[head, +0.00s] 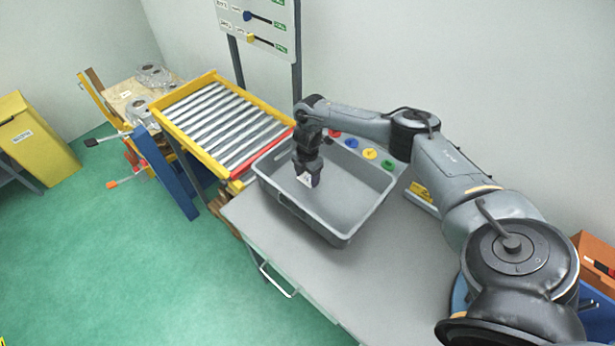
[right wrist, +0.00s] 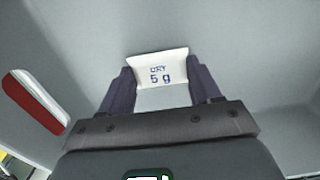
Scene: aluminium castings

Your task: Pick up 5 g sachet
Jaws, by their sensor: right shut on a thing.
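The 5 g sachet (right wrist: 158,68) is white with "DRY 5 g" printed on it. In the right wrist view it sits between the two dark fingers of my right gripper (right wrist: 160,92), which is shut on it. In the head view my right gripper (head: 311,180) points down inside the grey tote (head: 345,238), with a small white bit of the sachet (head: 304,179) at its tip. Whether the sachet touches the tote floor cannot be told. My left gripper is not in view.
The tote stands on a grey table (head: 300,255). A roller conveyor (head: 222,118) with a yellow frame adjoins it at the left. Coloured round pieces (head: 370,154) lie behind the tote. A red and white object (right wrist: 34,100) shows at the left in the wrist view.

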